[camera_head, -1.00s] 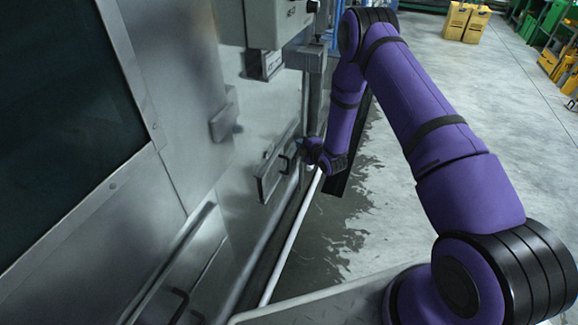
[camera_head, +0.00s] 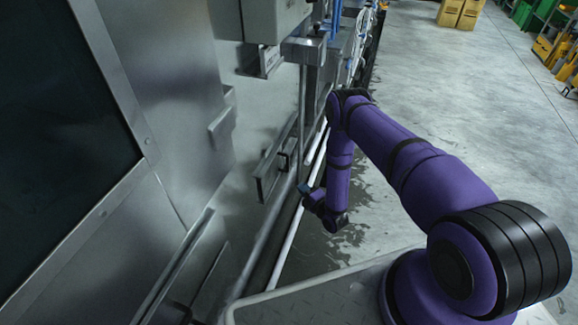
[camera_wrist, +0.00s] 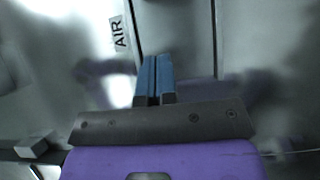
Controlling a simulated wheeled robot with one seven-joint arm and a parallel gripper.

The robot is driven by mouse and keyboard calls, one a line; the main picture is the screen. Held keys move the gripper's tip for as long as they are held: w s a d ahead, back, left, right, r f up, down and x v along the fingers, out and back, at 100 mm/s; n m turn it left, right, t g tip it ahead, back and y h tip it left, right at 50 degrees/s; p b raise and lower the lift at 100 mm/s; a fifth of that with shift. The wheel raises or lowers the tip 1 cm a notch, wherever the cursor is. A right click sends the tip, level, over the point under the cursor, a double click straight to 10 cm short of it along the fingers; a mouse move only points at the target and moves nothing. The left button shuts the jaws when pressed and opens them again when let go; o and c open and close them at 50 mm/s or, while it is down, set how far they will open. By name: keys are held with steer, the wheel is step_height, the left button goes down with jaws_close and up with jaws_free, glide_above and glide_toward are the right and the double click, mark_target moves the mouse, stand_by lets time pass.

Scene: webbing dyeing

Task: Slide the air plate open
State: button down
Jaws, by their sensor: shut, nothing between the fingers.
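The plate (camera_head: 268,172) is a narrow grey metal panel with a dark handle (camera_head: 290,153), low on the machine's side in the head view. In the wrist view, a white label reading AIR (camera_wrist: 118,32) is on the shiny metal to the left of my fingers. My gripper (camera_head: 303,188) is just right of and below the plate in the head view, apparently apart from it. In the wrist view its blue fingers (camera_wrist: 156,57) are pressed together and empty, pointing at the metal face. The exact gap to the metal cannot be told.
The steel machine wall (camera_head: 180,90) with a dark window (camera_head: 60,130) fills the left. A grey box (camera_head: 275,20) juts out above the plate. White pipes (camera_head: 288,235) run along the machine's foot. Open concrete floor (camera_head: 440,90) lies to the right.

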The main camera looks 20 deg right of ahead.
steer(key=shift+w, duration=0.1)
steer(key=w+d+x, duration=0.1)
steer(key=d+x, duration=0.1)
steer(key=x, duration=1)
steer(key=shift+w+d, duration=0.15)
steer(key=shift+w, duration=0.15)
